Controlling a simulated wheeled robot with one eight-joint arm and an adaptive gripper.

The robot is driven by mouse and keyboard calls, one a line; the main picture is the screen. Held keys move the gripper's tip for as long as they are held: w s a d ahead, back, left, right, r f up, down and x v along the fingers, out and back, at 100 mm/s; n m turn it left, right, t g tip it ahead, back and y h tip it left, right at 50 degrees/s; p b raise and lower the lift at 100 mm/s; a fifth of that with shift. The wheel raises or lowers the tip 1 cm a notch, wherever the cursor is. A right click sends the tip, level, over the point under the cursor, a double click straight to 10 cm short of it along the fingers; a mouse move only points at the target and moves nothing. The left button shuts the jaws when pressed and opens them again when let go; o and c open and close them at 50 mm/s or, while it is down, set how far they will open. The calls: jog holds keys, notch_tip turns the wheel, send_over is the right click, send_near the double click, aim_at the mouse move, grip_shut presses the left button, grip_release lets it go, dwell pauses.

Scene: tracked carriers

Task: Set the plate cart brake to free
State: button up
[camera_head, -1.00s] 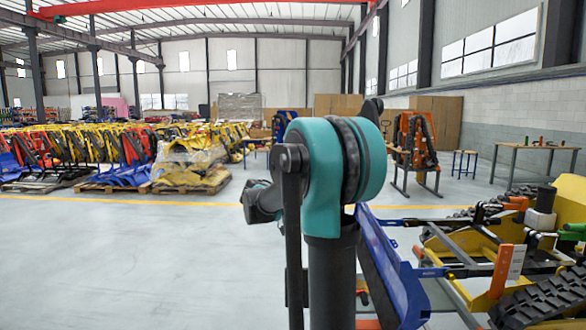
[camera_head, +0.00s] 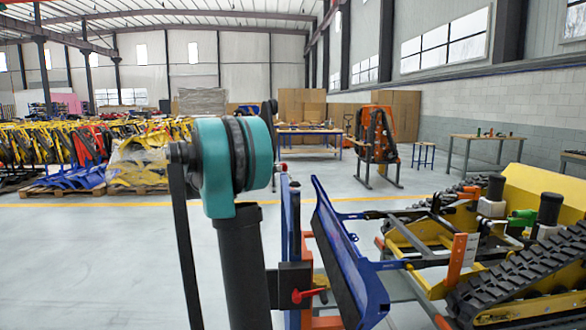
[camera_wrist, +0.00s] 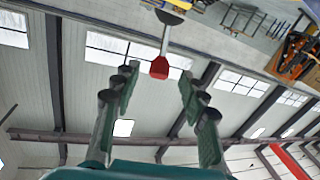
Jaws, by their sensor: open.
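A blue panel on an orange frame (camera_head: 345,262), which may be the plate cart, stands right of my arm in the head view. A small red lever (camera_head: 310,294) sticks out from a dark box beside a blue upright there. In the wrist view a grey bar with a red end (camera_wrist: 160,68) points between my fingertips; I cannot tell if it is the same lever. My gripper (camera_wrist: 158,82) is open, with its two fingers either side of that red end and apart from it.
A yellow tracked carrier (camera_head: 520,275) with black tracks stands close on the right. An orange and black unit (camera_head: 378,140) and a workbench (camera_head: 482,140) are farther back. Wrapped pallets (camera_head: 140,165) stand at far left. The floor at left is clear.

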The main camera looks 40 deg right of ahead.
aim_at(288, 174)
jog(key=x, duration=0.8)
grip_shut()
